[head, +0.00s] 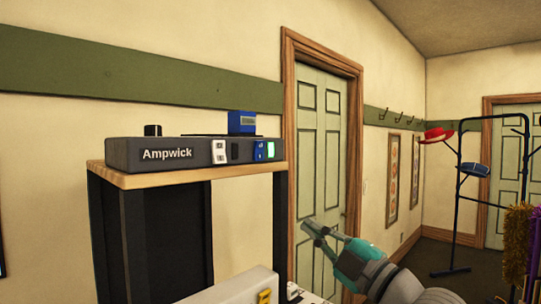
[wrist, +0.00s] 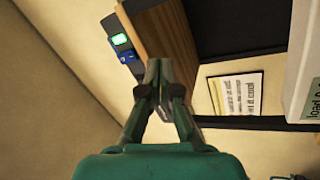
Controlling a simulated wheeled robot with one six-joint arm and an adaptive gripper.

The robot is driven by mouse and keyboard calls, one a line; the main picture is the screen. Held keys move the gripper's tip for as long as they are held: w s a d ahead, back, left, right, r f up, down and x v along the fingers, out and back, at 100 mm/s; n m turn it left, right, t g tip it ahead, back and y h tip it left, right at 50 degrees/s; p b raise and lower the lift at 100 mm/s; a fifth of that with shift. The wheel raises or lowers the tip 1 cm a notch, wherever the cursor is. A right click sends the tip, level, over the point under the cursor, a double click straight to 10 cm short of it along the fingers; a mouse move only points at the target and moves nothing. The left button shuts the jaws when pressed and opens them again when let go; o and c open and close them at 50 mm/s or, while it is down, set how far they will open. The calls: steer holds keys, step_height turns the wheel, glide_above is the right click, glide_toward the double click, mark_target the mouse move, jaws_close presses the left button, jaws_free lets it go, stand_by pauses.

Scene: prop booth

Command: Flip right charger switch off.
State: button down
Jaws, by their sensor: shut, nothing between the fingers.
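The grey Ampwick charger (head: 190,154) sits on a wooden-topped shelf. Its front has a white switch (head: 219,151) beside a dark window (head: 235,150). Further right is a small blue switch (head: 258,151) next to a lit green window (head: 270,149). The blue part (wrist: 126,56) and green light (wrist: 121,40) also show at upper left in the wrist view; the switch's tilt is too small to tell. My gripper (head: 307,228) is shut and empty, below and right of the charger in the head view. Its fingertips (wrist: 159,66) are apart from the switch.
A blue block (head: 241,122) and a black knob (head: 152,130) are on top of the charger. The wooden shelf top (head: 180,177) has its edge close to my fingers in the wrist view. A printed sheet (wrist: 236,94) is below. A coat rack (head: 459,190) stands far right.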

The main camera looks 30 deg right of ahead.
mark_target(261, 145)
steer(key=s+r+n+y, duration=0.1)
steer(key=r+n, duration=0.1)
steer(key=r, duration=0.3)
steer(key=s+r+n, duration=0.2)
steer(key=r+n, duration=0.1)
steer(key=r, duration=0.2)
steer(key=shift+s+a+n+y, duration=0.3)
steer(key=shift+a+y, duration=0.05)
steer(key=shift+y, duration=0.05)
steer(key=x, duration=1.4)
steer(key=shift+w+f, duration=0.1)
steer(key=shift+f, duration=0.1)
steer(key=shift+w+a+r, duration=0.15)
steer(key=shift+w, duration=0.05)
steer(key=shift+s, duration=0.15)
